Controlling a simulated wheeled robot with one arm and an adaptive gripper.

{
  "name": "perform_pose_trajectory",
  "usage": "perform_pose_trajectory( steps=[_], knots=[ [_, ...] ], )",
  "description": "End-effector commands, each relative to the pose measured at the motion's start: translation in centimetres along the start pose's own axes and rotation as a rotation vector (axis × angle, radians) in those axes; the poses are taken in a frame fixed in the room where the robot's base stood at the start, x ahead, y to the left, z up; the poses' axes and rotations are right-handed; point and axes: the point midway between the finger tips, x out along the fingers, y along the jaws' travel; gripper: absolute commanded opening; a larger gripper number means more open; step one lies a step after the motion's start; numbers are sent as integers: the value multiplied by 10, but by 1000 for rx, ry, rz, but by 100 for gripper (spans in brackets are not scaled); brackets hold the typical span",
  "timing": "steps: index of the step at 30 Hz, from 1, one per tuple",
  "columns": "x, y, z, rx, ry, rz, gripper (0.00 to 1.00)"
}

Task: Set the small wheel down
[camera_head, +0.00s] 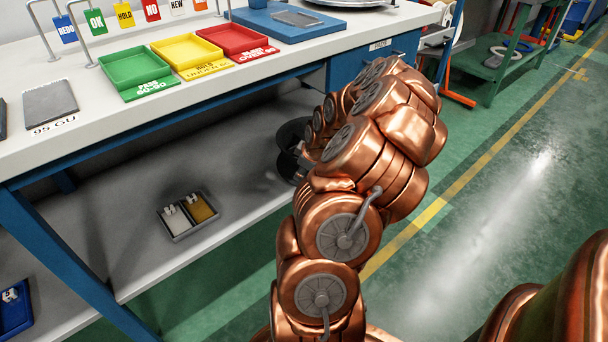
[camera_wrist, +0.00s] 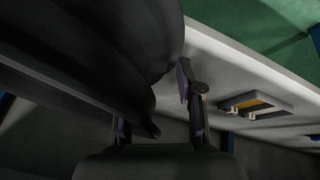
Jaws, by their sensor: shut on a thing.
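The small wheel, a dark round disc (camera_head: 288,140), shows in the head view at the end of my arm, by the lower shelf under the bench. My arm hides much of it. In the wrist view a large black shape, the wheel (camera_wrist: 95,50), fills the upper left at close range. My gripper (camera_wrist: 158,105) is shut on its edge, with one finger on each side. Whether the wheel touches the lower shelf (camera_head: 150,265) or hangs above it, I cannot tell.
A small divided tray (camera_head: 188,215) sits on the lower shelf left of the wheel, also in the wrist view (camera_wrist: 258,103). A blue bin (camera_head: 14,308) is at the far left. The bench top (camera_head: 110,110) overhangs the shelf. Shelf space between tray and wheel is clear.

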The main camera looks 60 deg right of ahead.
Motion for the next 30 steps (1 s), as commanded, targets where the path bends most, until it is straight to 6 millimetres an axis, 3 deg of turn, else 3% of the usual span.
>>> perform_pose_trajectory(
  steps=[24,30],
  knots=[
    [51,22,-87,-3,5,9,0],
    [59,25,-101,-2,3,5,0]
  ],
)
